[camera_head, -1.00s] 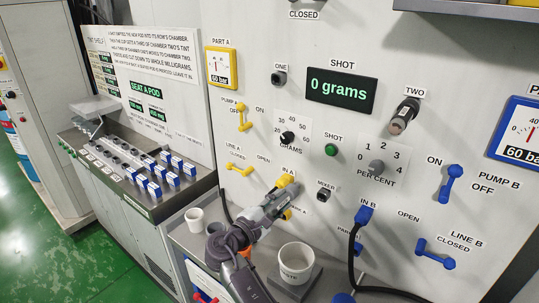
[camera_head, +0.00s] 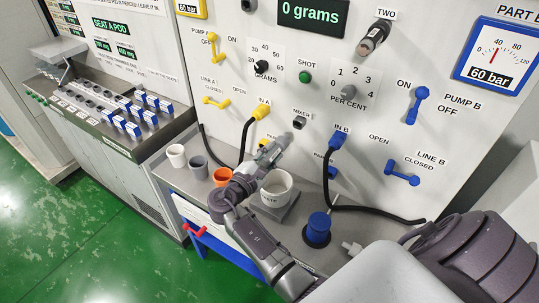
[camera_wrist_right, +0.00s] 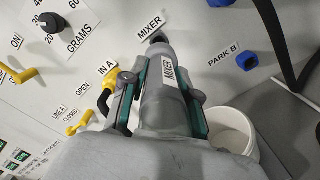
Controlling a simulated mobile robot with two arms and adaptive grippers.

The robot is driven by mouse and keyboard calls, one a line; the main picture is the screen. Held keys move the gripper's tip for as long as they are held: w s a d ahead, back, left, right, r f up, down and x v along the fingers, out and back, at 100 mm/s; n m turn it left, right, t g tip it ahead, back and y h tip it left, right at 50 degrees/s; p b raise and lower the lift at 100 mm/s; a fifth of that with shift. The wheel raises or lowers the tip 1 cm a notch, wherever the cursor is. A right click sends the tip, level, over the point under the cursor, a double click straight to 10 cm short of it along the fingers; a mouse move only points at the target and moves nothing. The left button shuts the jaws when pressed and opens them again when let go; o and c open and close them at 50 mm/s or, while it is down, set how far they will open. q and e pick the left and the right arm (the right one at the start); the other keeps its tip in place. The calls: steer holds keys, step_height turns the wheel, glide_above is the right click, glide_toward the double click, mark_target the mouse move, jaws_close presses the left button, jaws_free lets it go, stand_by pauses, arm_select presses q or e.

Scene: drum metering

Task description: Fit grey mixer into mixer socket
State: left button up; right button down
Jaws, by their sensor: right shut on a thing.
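The grey mixer (camera_wrist_right: 168,75) is a cylinder with a "MIXER" label, held lengthwise between the green-edged fingers of my right gripper (camera_wrist_right: 160,92) in the right wrist view. Its far end points at the dark mixer socket (camera_wrist_right: 156,37) under the "MIXER" sign; whether the two touch I cannot tell. In the head view my right gripper (camera_head: 270,153) is just below and left of the mixer socket (camera_head: 299,123), with the grey mixer (camera_head: 280,143) pointing up towards the panel. The gripper hides part of the mixer. My left gripper is not in view.
A yellow connector (camera_head: 260,113) with a black hose sits in IN A, left of the socket. A blue connector (camera_head: 338,141) with a hose sits in IN B, right. A white cup (camera_head: 276,190) and a blue spool-like thing (camera_head: 317,229) stand on the shelf below.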

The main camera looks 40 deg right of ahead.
mark_target(264, 160)
steer(key=shift+b+x, duration=0.4)
steer(key=shift+x, duration=2.15)
steer(key=shift+w, duration=0.1)
steer(key=shift+b+x, duration=0.5)
steer(key=shift+x, duration=1.45)
steer(key=c, duration=0.8)
jaws_free()
steer(key=shift+a, duration=0.1)
steer(key=v, duration=1.2)
